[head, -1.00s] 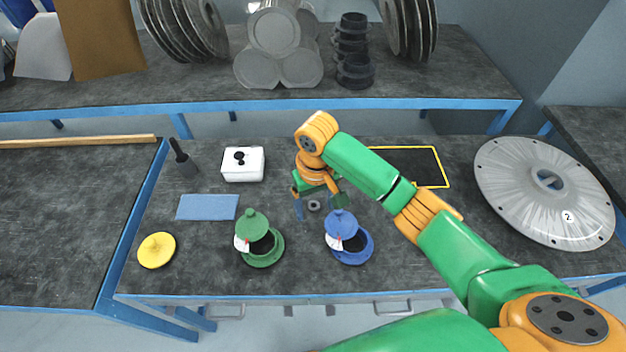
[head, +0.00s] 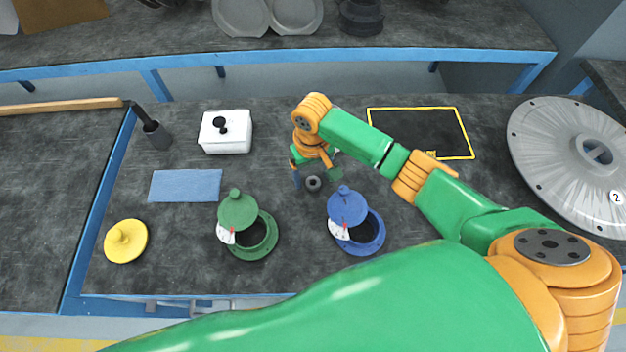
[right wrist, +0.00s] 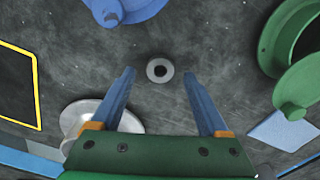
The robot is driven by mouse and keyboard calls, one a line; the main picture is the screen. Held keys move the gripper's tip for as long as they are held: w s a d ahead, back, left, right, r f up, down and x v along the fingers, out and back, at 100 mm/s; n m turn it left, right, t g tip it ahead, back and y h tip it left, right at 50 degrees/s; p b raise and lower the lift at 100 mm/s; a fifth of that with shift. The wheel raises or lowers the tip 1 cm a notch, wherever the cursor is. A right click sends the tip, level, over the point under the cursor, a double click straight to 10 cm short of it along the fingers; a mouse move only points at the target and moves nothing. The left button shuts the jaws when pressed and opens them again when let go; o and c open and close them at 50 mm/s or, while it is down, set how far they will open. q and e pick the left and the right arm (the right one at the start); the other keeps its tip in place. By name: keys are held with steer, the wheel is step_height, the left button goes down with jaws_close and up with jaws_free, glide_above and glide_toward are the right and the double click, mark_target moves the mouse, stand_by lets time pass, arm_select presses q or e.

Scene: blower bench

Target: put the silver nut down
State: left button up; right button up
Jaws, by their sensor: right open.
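The silver nut (head: 313,183), a small grey ring with a dark hole, lies flat on the dark bench top behind the two pots. It also shows in the right wrist view (right wrist: 160,70). My right gripper (head: 316,178) is open, with its blue fingers pointing down on either side of the nut. In the right wrist view the nut lies between the two fingertips (right wrist: 159,73), with a gap on each side. Neither finger appears to touch it. My left gripper is not in view.
A blue pot (head: 368,240) and a green pot (head: 262,243), lids tilted, stand in front. A white box (head: 226,138), blue cloth (head: 185,186) and yellow lid (head: 126,241) lie left. A yellow-edged black area (head: 420,130) and large silver disc (head: 560,150) are right.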

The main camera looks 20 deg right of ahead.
steer(key=shift+f, duration=0.65)
jaws_close()
